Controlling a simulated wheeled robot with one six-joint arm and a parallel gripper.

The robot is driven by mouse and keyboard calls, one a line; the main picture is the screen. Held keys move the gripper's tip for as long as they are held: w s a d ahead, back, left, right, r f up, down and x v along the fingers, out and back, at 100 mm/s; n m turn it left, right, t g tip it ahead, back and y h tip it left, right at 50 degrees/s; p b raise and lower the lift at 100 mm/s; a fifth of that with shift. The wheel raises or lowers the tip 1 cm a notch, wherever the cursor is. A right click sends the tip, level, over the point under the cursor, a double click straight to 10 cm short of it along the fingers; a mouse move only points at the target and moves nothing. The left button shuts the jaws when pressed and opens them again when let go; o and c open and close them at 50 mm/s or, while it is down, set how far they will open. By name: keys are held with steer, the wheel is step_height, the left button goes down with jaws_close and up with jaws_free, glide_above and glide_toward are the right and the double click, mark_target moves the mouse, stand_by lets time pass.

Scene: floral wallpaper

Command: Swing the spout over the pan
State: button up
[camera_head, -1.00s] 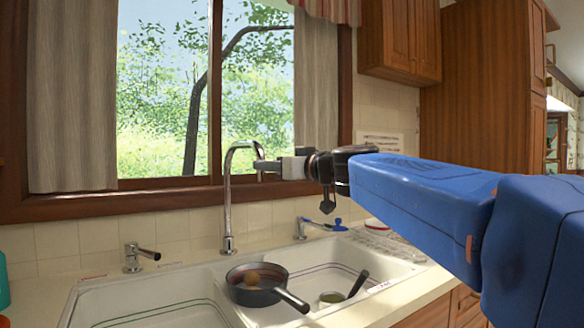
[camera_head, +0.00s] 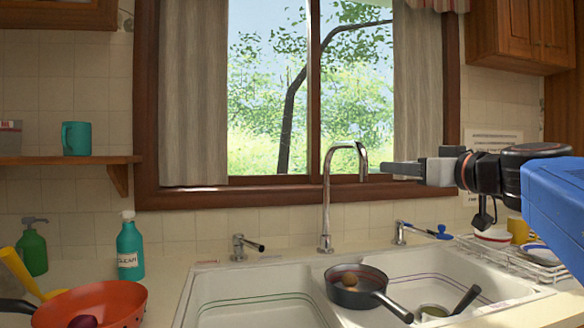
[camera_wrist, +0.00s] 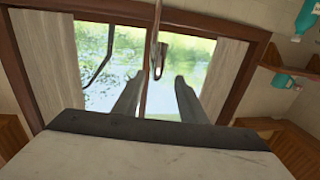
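The chrome faucet spout (camera_head: 326,205) rises behind the sink, and its curved end points right, towards my gripper. In the wrist view the spout end (camera_wrist: 158,58) shows beyond and between my fingers. My gripper (camera_head: 385,168) is just right of the spout end, with a small gap in the head view. The wrist view shows the gripper (camera_wrist: 158,95) open and empty. A dark pan (camera_head: 345,296) holding a brown round item sits at the sink divider, below the spout end in the picture. Its handle points to the lower right. Depth between spout and pan is hard to tell.
The double sink (camera_head: 250,315) has a small handle (camera_head: 240,247) on its left and a blue-tipped one (camera_head: 425,231) on its right. A dish rack (camera_head: 500,252) stands right. A red pan (camera_head: 100,303) and a green soap bottle (camera_head: 130,248) stand left. The window is behind.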

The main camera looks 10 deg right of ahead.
steer(key=shift+w, duration=0.15)
steer(key=c, duration=0.8)
steer(key=shift+w+d+r+y, duration=0.15)
steer(key=shift+w+y, duration=0.15)
jaws_close()
steer(key=w+d+r+m+g+y, duration=0.1)
steer(key=w+d+m+g+y, duration=0.35)
steer(key=w+y, duration=0.2)
steer(key=w+d+f+m+g+y, duration=0.2)
steer(key=d+m+g+y, duration=0.25)
steer(key=d, duration=0.55)
steer(key=w+a+n, duration=0.1)
steer(key=w+a, duration=0.2)
steer(key=a, duration=0.9)
steer(key=shift+a, duration=0.35)
